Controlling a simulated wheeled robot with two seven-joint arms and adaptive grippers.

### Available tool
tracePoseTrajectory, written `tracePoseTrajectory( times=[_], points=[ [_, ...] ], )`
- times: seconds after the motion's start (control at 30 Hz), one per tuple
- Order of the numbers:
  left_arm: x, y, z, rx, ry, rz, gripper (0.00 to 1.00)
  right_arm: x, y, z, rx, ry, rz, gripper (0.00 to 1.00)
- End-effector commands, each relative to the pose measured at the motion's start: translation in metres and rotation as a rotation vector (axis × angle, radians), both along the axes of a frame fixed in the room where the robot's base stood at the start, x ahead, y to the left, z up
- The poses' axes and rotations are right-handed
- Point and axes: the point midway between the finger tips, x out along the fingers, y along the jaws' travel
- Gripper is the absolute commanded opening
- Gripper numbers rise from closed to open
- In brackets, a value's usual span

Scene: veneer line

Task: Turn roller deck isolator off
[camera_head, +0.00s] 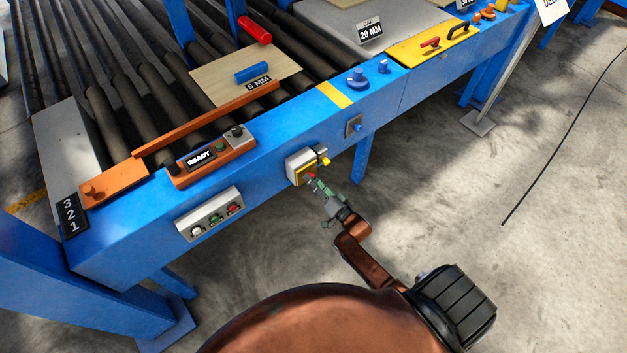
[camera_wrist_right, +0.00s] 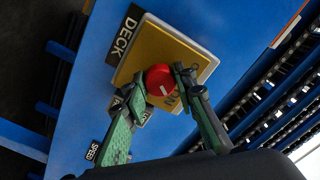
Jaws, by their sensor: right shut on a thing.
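The roller deck isolator is a pale box with a yellow face plate (camera_head: 303,172) on the front of the blue machine frame. In the right wrist view its yellow plate (camera_wrist_right: 172,48) sits beside a black DECK label (camera_wrist_right: 123,36). Its red knob (camera_wrist_right: 160,80) carries a short white mark, and the plate lettering is partly hidden by the fingers. My right gripper (camera_head: 314,180) is at the isolator. In the wrist view the green and dark fingers of the right gripper (camera_wrist_right: 160,84) are shut on the red knob, one on each side. My left gripper is not in view.
An orange READY panel (camera_head: 211,163) sits above on the frame. The concrete floor in front is mostly clear.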

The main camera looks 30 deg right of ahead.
Motion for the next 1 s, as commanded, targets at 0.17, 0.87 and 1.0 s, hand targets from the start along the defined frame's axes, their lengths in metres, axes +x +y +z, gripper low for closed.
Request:
tracePoseTrajectory(
  times=[0.17,0.87,1.0],
  points=[
    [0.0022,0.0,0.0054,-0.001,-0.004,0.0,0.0,0.0001,-0.0003,0.0012,-0.162,-0.013,-0.001,0.01],
    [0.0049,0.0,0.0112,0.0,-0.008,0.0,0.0,-0.0001,-0.0006,-0.0008,-0.827,-0.063,0.0,0.01],
    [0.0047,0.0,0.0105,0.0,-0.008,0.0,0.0,0.0,-0.0007,-0.001,-0.957,-0.073,0.0,0.01]
  ],
)
